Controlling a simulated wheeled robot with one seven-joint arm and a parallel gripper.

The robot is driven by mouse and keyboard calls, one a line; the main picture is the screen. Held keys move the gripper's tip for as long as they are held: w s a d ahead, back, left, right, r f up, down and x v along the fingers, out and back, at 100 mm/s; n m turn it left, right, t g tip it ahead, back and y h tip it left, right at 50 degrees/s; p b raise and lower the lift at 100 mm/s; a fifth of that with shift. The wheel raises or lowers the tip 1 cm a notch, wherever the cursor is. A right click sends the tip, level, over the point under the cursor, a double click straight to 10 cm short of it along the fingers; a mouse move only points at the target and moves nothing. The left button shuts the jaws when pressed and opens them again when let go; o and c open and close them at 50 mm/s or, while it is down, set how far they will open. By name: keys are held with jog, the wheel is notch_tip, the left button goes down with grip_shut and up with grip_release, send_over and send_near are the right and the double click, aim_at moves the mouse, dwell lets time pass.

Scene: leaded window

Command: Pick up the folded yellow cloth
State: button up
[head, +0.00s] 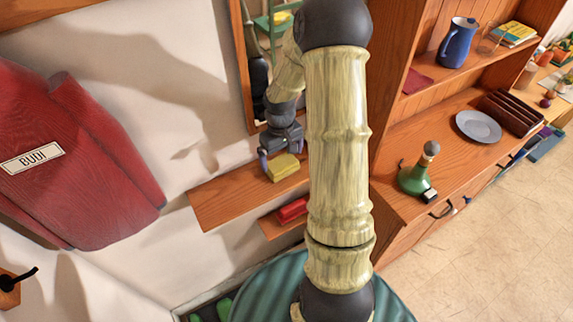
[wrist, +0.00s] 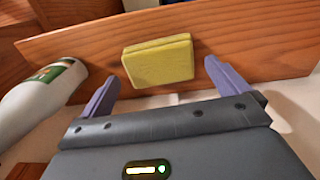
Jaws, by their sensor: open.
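The folded yellow cloth (head: 283,168) is a small flat block at the wooden wall shelf (head: 222,201). In the wrist view the cloth (wrist: 158,62) lies against the shelf board (wrist: 90,48), ahead of my gripper (wrist: 160,74). My gripper's two purple fingers are apart, one to each side of the cloth in the picture, with a gap visible at both sides. The head view shows my gripper (head: 281,158) right at the cloth. Whether the fingertips reach around it I cannot tell. My arm hides the right end of the shelf in the head view.
A white bottle with a green label (wrist: 45,95) shows left of my gripper in the wrist view. A red object (head: 292,210) lies on a lower shelf. A mirror (head: 258,75) hangs behind my gripper. A wooden cabinet with a green bottle (head: 415,178) stands right.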

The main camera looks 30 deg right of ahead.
aim_at(283, 164)
jog(key=shift+s+d+f+p, duration=0.1)
jog(key=shift+f+p, duration=0.6)
jog(key=shift+f, duration=1.45)
jog(key=c, duration=0.8)
jog(key=shift+o, duration=0.2)
jog(key=shift+r, duration=0.1)
notch_tip(283, 164, up, 10)
jog(key=shift+f+b, duration=0.1)
jog(key=shift+b, duration=1)
